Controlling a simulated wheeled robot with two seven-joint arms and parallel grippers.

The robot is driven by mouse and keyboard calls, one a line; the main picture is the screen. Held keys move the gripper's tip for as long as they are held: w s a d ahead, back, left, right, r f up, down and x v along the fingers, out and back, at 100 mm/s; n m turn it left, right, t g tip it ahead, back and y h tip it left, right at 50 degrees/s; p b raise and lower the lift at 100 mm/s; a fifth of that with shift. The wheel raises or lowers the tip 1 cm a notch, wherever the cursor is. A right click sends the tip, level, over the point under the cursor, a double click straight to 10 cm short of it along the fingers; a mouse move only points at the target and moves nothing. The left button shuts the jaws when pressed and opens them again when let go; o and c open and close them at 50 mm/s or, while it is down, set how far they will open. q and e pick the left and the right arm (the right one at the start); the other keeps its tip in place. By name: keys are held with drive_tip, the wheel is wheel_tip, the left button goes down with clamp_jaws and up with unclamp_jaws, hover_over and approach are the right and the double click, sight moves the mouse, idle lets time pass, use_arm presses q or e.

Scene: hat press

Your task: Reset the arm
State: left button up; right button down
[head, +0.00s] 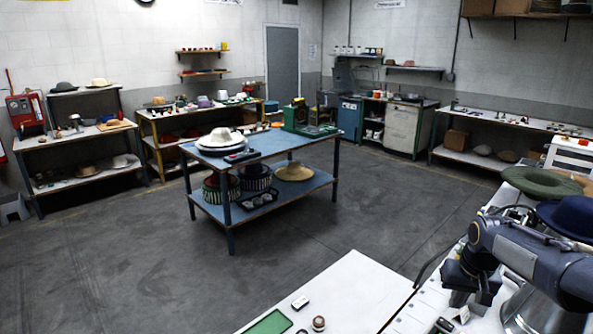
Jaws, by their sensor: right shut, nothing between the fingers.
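My right arm (535,262) comes in from the right edge, over the light work surface at the lower right. My right gripper (468,303) hangs at its end, pointing down, small and dark. It is shut and holds nothing. A shiny metal body (530,312) stands just to the right of the gripper, partly hidden by my arm. A dark blue hat (568,216) is just behind the arm, and a green wide-brimmed hat (542,182) lies behind that. My left arm and gripper are not in view.
A white table (350,285) in front carries a green mat (268,323), a small brown-topped knob (318,323) and a small white item (300,303). A blue table (275,149) with hats stands mid-room. The grey floor between is clear.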

drive_tip(key=s+a+r+n+t+y, duration=0.15)
drive_tip(key=s+a+r, duration=0.35)
drive_tip(key=s+a, duration=0.5)
drive_tip(key=s+a+f+t+y, duration=0.1)
drive_tip(key=s+a+f, duration=0.1)
drive_tip(key=s+a, duration=0.3)
drive_tip(key=s+a+f+t+y+b, duration=0.1)
drive_tip(key=s+a, duration=0.4)
drive_tip(key=s, duration=0.6)
drive_tip(key=shift+a+f+n+b, duration=0.15)
drive_tip(key=shift+f+n+b, duration=0.25)
drive_tip(key=shift+f, duration=0.5)
drive_tip(key=shift+y, duration=0.25)
